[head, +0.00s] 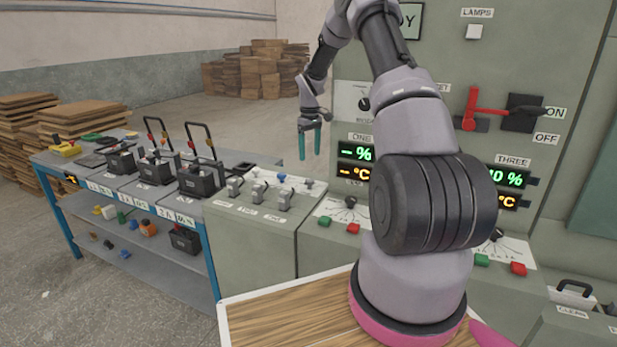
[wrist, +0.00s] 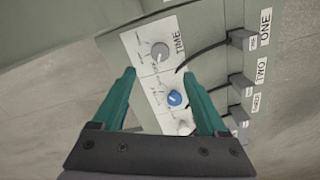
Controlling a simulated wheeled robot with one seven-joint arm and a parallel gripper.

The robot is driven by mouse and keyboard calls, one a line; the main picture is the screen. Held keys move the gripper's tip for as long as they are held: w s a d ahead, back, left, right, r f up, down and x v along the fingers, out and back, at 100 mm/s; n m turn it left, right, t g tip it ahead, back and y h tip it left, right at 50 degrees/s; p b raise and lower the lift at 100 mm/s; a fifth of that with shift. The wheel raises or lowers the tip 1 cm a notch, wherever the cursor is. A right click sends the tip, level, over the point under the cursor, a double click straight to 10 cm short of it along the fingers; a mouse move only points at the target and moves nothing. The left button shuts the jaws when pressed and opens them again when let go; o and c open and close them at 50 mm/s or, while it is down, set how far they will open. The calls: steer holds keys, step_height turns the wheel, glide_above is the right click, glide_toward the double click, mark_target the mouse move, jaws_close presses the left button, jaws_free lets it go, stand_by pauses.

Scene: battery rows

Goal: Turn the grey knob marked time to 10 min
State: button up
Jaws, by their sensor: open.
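The grey knob marked TIME (wrist: 160,51) shows in the wrist view on a white label panel, near the top and beyond my fingertips. Its pointer setting is too small to read. A blue knob (wrist: 174,98) sits below it on the same panel and appears between my fingers. My gripper (wrist: 164,75) is open and empty, with teal fingers apart. In the head view my gripper (head: 309,142) hangs fingers down, above and behind the grey console. The knobs on the console top are small there; the blue knob (head: 281,178) is just visible.
The console (head: 250,225) has several grey levers marked ONE, TWO and THREE beside the knob panel. A bench (head: 140,208) with batteries and raised handles stands to the left. A tall grey cabinet (head: 440,60) with a red switch handle (head: 472,108) stands at the right.

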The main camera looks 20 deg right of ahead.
mark_target(310, 180)
step_height(310, 180, down, 11)
steer(key=shift+r, duration=0.2)
stand_by(0.3)
jaws_close()
